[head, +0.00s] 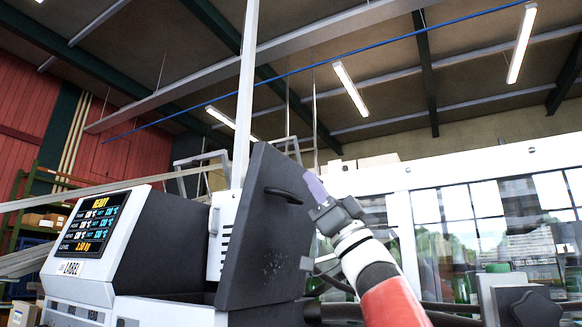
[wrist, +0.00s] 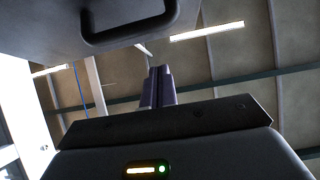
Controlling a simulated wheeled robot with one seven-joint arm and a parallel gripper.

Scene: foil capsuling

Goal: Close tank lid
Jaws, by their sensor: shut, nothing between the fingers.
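The tank lid (head: 262,240) is a dark grey slab with a black bar handle (head: 288,194). It stands open, upright and slightly tilted, on the right side of the white and grey machine. My gripper (head: 311,180) has purple fingers that are shut and empty. It is raised just right of the lid's upper part, near the handle in the picture; I cannot tell if it touches. In the wrist view the lid (wrist: 45,25) and its handle (wrist: 130,35) fill the upper left, and my shut fingertips (wrist: 158,72) point below them, apart from the handle. The tank opening is hidden.
The machine's display (head: 90,224) reads READY, above a LABEL marking. A light post (head: 245,90) rises behind the lid. A glazed enclosure (head: 490,230) with green bottles stands at the right. A grey block with a black knob (head: 535,308) is at the lower right.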

